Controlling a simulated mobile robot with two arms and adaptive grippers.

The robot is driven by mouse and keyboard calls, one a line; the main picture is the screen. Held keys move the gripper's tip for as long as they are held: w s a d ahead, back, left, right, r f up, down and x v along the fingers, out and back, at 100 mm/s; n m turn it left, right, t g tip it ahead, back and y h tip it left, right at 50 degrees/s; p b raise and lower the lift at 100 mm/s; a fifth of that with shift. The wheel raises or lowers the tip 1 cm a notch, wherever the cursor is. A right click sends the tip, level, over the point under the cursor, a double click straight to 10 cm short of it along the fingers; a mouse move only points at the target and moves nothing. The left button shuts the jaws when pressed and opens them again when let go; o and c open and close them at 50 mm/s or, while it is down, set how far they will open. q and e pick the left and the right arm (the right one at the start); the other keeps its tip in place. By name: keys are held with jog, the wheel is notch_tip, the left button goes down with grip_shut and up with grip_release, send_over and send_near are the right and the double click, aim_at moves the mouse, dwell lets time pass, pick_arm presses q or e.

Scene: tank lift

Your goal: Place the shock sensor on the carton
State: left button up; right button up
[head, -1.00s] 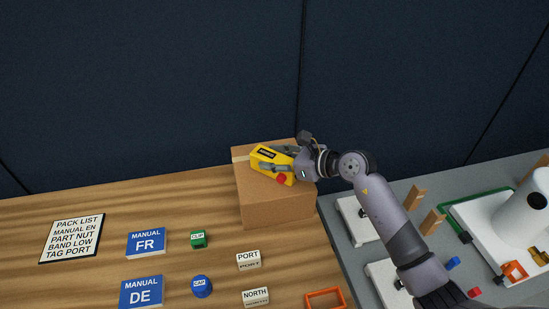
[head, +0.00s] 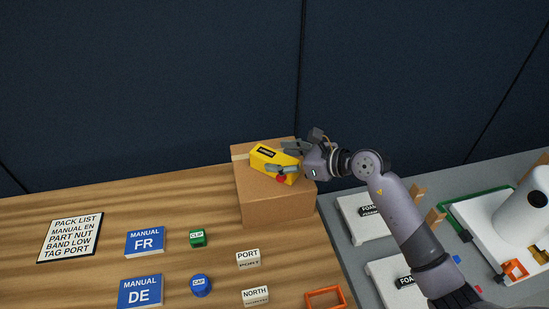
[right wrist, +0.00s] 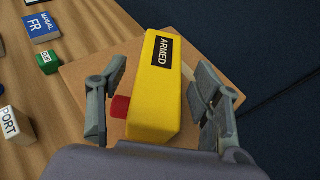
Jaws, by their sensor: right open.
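The shock sensor (head: 268,156) is a yellow block with a black label and a red button. It lies on top of the brown carton (head: 277,204) at the back edge of the wooden table. In the right wrist view the sensor (right wrist: 156,95) reads ARMED, with its red button at the left side. My right gripper (head: 286,158) is open, with one finger on each side of the sensor and gaps visible between fingers and sensor. The carton top (right wrist: 88,75) shows around it. My left gripper is not in view.
On the table lie a pack list (head: 70,238), blue manuals (head: 145,241), a green clip (head: 197,238), a blue cap (head: 201,286), white PORT (head: 248,258) and NORTH (head: 256,295) blocks and an orange frame (head: 325,299). White foam packs (head: 365,219) lie right of the table.

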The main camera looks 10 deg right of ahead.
jog(key=b+v, duration=0.2)
jog(key=v, duration=0.6)
jog(key=shift+s+d+f, duration=0.15)
jog(key=shift+s+d+r, duration=0.25)
jog(key=shift+s+r, duration=0.05)
jog(key=shift+r, duration=0.05)
jog(key=shift+f, duration=0.1)
